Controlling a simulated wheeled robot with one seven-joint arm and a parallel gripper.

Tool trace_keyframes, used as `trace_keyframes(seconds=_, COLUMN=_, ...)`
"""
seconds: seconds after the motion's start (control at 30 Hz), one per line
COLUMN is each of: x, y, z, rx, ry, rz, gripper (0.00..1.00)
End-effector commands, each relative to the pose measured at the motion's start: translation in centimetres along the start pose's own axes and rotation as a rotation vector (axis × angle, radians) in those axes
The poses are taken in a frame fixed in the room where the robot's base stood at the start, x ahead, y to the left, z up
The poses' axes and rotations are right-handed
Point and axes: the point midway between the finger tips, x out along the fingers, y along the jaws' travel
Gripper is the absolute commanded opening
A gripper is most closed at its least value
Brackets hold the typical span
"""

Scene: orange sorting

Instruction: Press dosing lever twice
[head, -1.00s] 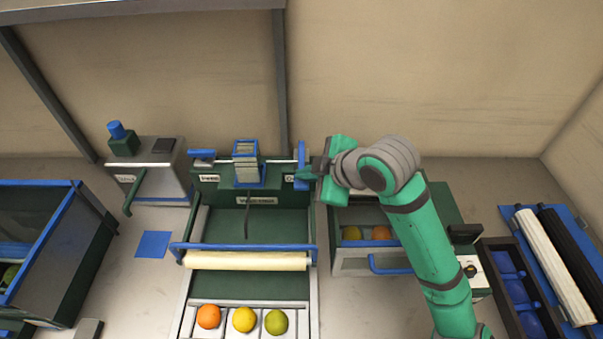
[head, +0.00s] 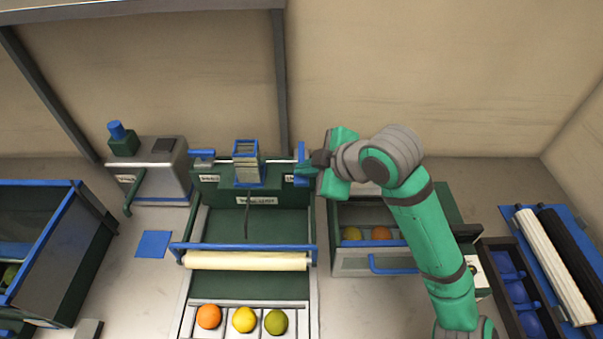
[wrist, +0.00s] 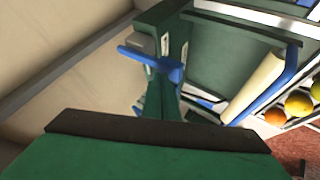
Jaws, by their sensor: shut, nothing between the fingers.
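A blue upright lever (head: 301,152) stands at the right end of the green machine's back panel. A second blue lever (head: 202,153) sticks out at the panel's left end. A grey unit (head: 160,176) at the left carries a green lever (head: 135,190). The small labels are too blurred to read, so I cannot tell which is the dosing lever. My gripper (head: 303,172) is shut and empty, just right of the right blue lever. Whether it touches the lever is unclear. The wrist view shows a blue handle (wrist: 160,66) ahead of my gripper's green body.
A cream roller (head: 245,261) and blue bar cross the conveyor, with an orange, a yellow and a green fruit in front. A bin with fruit (head: 370,263) stands below my arm. A blue mat (head: 153,244) lies at the left. A wall rises behind.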

Motion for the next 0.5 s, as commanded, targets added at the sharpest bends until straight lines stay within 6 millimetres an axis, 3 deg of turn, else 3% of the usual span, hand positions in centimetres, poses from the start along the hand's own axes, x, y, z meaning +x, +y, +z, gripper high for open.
trace_keyframes(seconds=0.5, x=-1.3, y=0.9, z=-0.9, rx=0.001, ry=0.0, rz=0.0, gripper=0.0)
